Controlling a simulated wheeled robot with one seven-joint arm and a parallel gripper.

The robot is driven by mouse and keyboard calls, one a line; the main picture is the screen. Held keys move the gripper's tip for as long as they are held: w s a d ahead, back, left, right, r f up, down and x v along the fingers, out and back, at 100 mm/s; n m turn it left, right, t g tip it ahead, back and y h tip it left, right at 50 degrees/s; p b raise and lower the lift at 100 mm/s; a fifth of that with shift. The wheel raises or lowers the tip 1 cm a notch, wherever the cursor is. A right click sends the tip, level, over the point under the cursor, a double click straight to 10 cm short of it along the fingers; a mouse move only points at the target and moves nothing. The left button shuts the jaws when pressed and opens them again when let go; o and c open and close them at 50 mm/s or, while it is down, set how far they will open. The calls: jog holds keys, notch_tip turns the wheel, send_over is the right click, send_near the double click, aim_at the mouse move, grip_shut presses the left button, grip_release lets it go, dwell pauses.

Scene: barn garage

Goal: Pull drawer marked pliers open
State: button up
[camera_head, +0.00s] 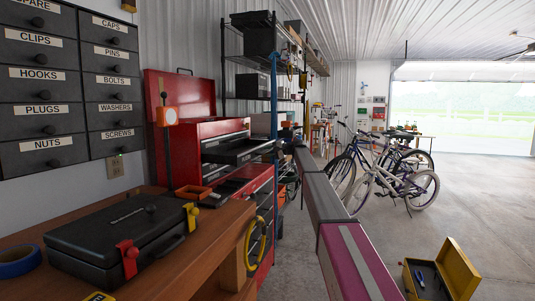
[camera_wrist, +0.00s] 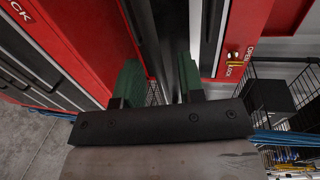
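The red tool chest (camera_head: 220,127) stands against the wall in the head view. One black drawer (camera_head: 240,149) in its upper part is pulled partly out, and another below it also looks partly out. No "pliers" marking is readable in either view. My gripper's two green fingers (camera_wrist: 159,82) are apart in the wrist view, close against the chest. A dark drawer front or edge lies between and beyond them; I cannot tell whether they clamp it.
A workbench (camera_head: 222,222) with a black case (camera_head: 115,232) stands at front left. Labelled small drawers (camera_head: 45,98) hang above it. A yellow toolbox (camera_head: 457,268) lies at lower right. Bicycles (camera_head: 408,183) stand farther back.

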jog(key=v, duration=1)
jog(key=s+f+g+h, duration=0.1)
jog(key=s+f+h, duration=0.3)
jog(key=s+f, duration=1.15)
jog(key=s+f+g+h, duration=0.1)
jog(key=s+f+h, duration=0.2)
jog(key=s+f, duration=1.2)
jog(key=s+d+f+n+g+h, duration=0.1)
jog(key=s+d+f+h, duration=0.1)
jog(key=s+f, duration=0.4)
jog(key=s+d+f+n+g+h, duration=0.1)
jog(key=s+f, duration=0.6)
jog(key=s, duration=0.8)
jog(key=s+d+f+n+g+h, duration=0.1)
jog(key=s+d+f+h, duration=0.3)
jog(key=s, duration=0.7)
notch_tip(320, 180, down, 3)
jog(key=shift+r+n+h, duration=0.25)
jog(key=shift+n+h, duration=0.15)
jog(key=shift+n, duration=0.1)
